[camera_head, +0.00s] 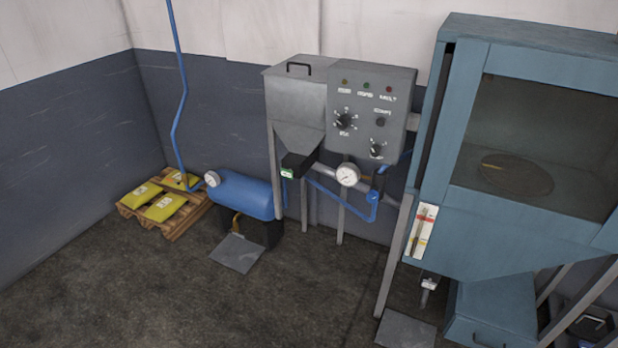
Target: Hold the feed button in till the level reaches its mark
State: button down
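A grey control panel (398,110) stands beside a hopper (296,100), right of the middle. It has a large dial (344,121), a small dark round control (380,122) and a smaller knob (376,150). Their labels are too small to read surely, so I cannot tell which one is the feed button. A white level plate (421,232) with a red strip is on the front left of the blue-green cabinet (470,215); its mark and level are not readable. A black box with a small green-white display (287,173) sits under the hopper. My gripper is not in view.
A blue tank (245,192) with a gauge (212,179) stands left of the hopper. A pallet (180,226) with yellow sacks (165,207) is by the left wall. Floor plates (237,253) lie before the machines. The dark floor at front left is clear.

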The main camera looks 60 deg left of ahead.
aim_at(286, 173)
jog(key=z, duration=1.25)
jog(key=k, duration=1.75)
jog(key=u, duration=1.65)
